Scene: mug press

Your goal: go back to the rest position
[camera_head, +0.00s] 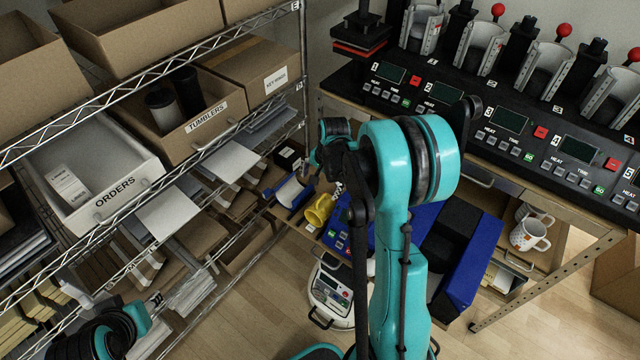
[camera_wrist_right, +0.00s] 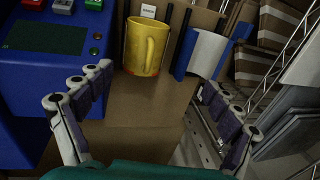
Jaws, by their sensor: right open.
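My right arm rises through the middle of the head view and bends over toward the shelf side. Its gripper (camera_head: 312,168) is small and partly hidden there behind the wrist. In the right wrist view the right gripper (camera_wrist_right: 155,112) is open, fingers wide apart, with nothing between them. A yellow mug (camera_wrist_right: 147,46) stands beyond the fingers, apart from them; it also shows in the head view (camera_head: 318,211).
A blue press (camera_head: 468,268) stands below the bench, partly behind my right arm. A blue-and-white piece (camera_wrist_right: 208,52) is beside the yellow mug. A wire shelf with an orders bin (camera_head: 128,190) fills the left. A bench with several mug presses (camera_head: 540,150) stands right. White mugs (camera_head: 528,234) sit below.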

